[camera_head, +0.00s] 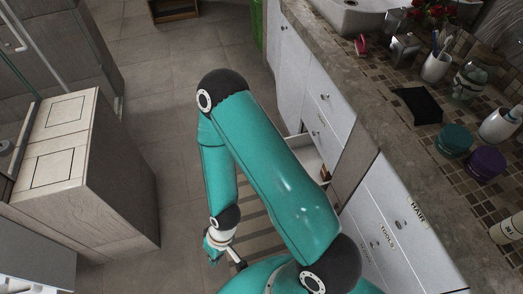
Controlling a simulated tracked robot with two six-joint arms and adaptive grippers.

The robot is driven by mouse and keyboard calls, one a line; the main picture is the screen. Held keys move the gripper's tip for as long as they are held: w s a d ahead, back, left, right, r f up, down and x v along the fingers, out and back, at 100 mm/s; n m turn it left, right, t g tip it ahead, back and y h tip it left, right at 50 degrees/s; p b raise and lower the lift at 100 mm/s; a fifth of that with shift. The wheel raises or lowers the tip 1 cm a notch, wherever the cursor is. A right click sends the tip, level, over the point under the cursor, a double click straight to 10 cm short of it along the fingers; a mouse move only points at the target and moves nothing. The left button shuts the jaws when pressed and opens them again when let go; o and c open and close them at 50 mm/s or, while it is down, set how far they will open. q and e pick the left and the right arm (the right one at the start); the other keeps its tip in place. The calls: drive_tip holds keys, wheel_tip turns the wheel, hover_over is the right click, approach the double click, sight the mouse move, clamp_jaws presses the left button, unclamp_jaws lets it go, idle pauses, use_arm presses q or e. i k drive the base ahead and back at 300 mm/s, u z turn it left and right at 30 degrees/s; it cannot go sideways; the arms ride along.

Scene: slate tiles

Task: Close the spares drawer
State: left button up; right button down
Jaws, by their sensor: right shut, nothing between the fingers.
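A white drawer (306,154) stands pulled out from the white cabinet under the counter, partly hidden behind my teal right arm. I see no readable label on it, so I cannot tell from a label that it is the spares drawer. My right gripper (238,262) is low at the bottom centre, over the floor beside a slatted surface. It is shut and empty, apart from the drawer, on the nearer side and to its left. My left gripper is not in view.
Shut fronts labelled HAIR and TOOLS (383,228) are at right. The counter (348,83) holds a black cloth, teal jar (454,140), purple jar (486,162) and cups. A wooden cabinet (85,170) stands left. The tiled floor (165,80) between is mostly clear.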

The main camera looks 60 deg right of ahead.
sight(302, 145)
drive_tip(key=z, duration=0.4)
drive_tip(key=i, duration=1.1)
drive_tip(key=z, duration=0.95)
drive_tip(key=i, duration=0.25)
drive_tip(key=k, duration=0.9)
drive_tip(key=z, duration=0.15)
drive_tip(key=i, duration=0.9)
drive_tip(key=u, duration=0.05)
